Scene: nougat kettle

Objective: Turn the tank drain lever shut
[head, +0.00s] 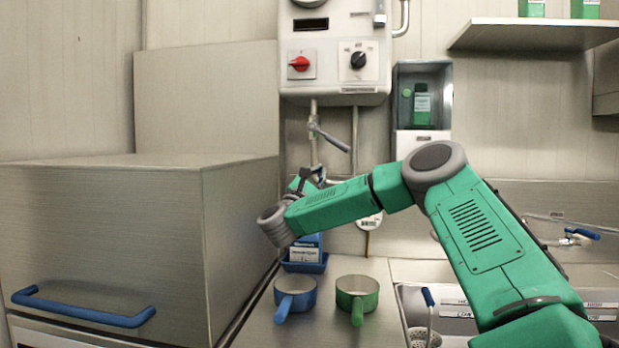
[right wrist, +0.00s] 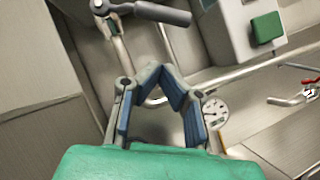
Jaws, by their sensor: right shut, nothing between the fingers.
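A lever with a dark grey handle (head: 333,140) sits on the pipe below the wall-mounted tank unit (head: 334,70). It slants down to the right in the head view. The same lever (right wrist: 160,13) shows at the top of the right wrist view, beyond my fingertips. My right gripper (head: 313,176) is just below the lever in the head view. In the right wrist view its blue-padded fingers (right wrist: 160,68) are shut with nothing between them, apart from the lever. My left gripper is not in view.
A large steel box (head: 100,220) with a blue handle (head: 84,312) fills the left. A blue pan (head: 295,294) and a green pan (head: 357,295) stand on the counter. A round gauge (right wrist: 214,112) is right of my fingers. A shelf (head: 535,34) hangs upper right.

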